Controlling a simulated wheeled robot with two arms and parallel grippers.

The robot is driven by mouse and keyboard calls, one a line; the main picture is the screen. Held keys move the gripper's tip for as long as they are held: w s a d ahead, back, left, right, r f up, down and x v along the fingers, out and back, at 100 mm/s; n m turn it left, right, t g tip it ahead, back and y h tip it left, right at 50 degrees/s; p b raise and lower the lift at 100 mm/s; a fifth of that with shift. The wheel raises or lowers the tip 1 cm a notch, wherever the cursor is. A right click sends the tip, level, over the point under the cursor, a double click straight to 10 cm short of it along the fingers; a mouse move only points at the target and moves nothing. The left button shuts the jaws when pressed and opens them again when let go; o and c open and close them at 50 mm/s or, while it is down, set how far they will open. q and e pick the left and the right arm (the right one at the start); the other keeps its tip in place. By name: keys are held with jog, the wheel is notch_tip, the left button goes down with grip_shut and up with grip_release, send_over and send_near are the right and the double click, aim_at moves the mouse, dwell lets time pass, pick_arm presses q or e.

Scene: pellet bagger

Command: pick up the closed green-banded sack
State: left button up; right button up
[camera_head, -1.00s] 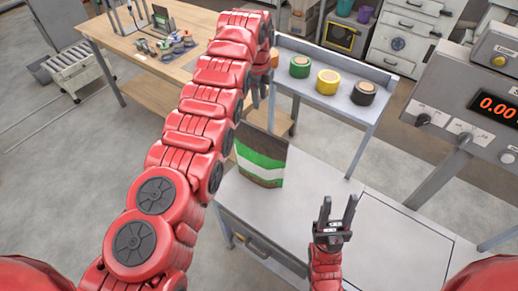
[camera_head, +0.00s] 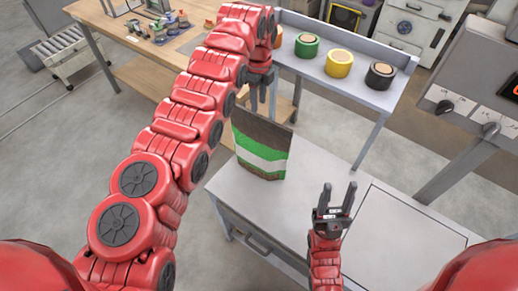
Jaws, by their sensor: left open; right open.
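The sack (camera_head: 260,158), dark brown with green and white bands, stands upright on the light grey table (camera_head: 320,180) near its back left. My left gripper (camera_head: 262,108) points down, open, with its fingers in front of or over the sack's top edge in the picture. I cannot tell whether they touch it or how deep they are. My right gripper (camera_head: 338,192) is open and empty over the table, to the right of and nearer than the sack. My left arm passes just left of the sack.
A grey shelf (camera_head: 350,97) behind holds green (camera_head: 307,45), yellow (camera_head: 339,63) and black (camera_head: 380,75) rolls. A wooden workbench (camera_head: 110,50) is at the back left. A grey machine (camera_head: 470,85) stands at the right. The table's right part is clear.

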pick_arm(q)
jog(key=shift+f, duration=0.3)
jog(key=shift+w+d+f+p, duration=0.15)
jog(key=shift+f+p, duration=0.15)
jog(key=shift+f, duration=0.2)
notch_tip(320, 180, down, 4)
jog(key=shift+r+p, duration=0.2)
jog(key=shift+p, duration=0.6)
jog(key=shift+f, duration=0.4)
grip_shut()
